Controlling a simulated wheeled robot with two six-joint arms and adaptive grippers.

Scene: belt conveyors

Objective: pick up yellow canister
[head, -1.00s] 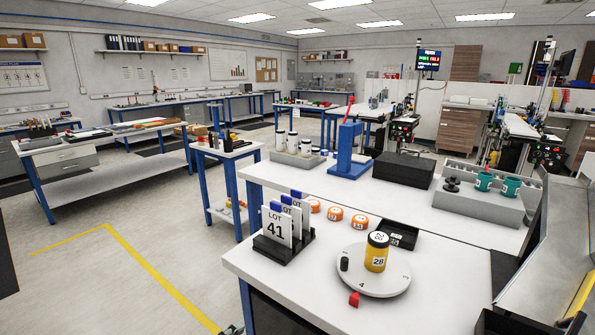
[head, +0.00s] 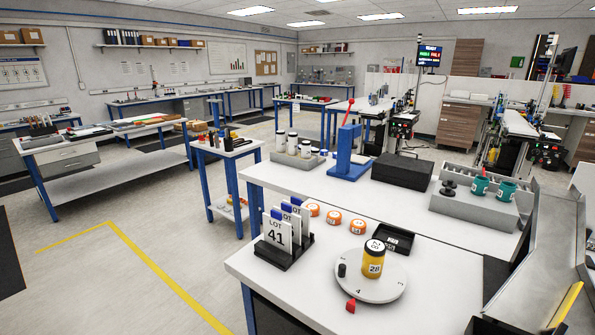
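The yellow canister (head: 373,264) has a dark lid with a white label on top and a label reading 28. It stands upright on a round white turntable (head: 372,291) at the front of the near white table. A small black knob (head: 342,270) stands on the turntable to the left of the canister. Neither of my grippers shows in the head view.
A black rack (head: 284,251) with LOT 41 cards stands left of the turntable. A blue press (head: 350,158) and a black box (head: 402,171) stand behind. A metal chute (head: 559,250) borders the right.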

